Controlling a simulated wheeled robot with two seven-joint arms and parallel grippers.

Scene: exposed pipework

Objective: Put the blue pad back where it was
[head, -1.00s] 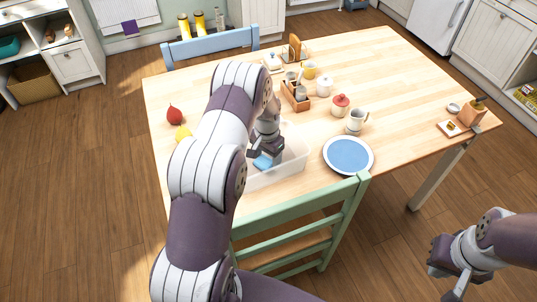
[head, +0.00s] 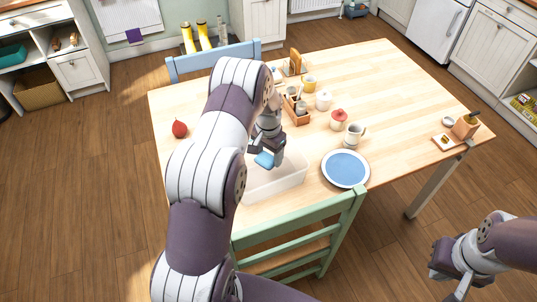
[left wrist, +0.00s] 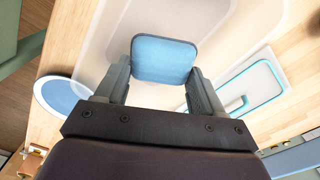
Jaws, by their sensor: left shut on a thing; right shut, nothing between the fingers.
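The blue pad (head: 264,159) is held in my left gripper (head: 262,152), near the far rim of a clear plastic container (head: 275,189) on the wooden table. In the left wrist view the pad (left wrist: 163,59) is a rounded blue square between the two fingers, with the translucent container (left wrist: 103,43) behind it. I cannot tell its exact height above the container. My left arm hides part of the table and container. My right gripper (head: 459,286) is shut and empty, off to the right over the floor.
A blue-centred plate (head: 346,169) lies right of the container, with a mug (head: 355,133) beyond it. A wooden caddy (head: 296,110) stands behind the gripper. A green chair (head: 300,225) stands at the near edge. The table's right half is mostly clear.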

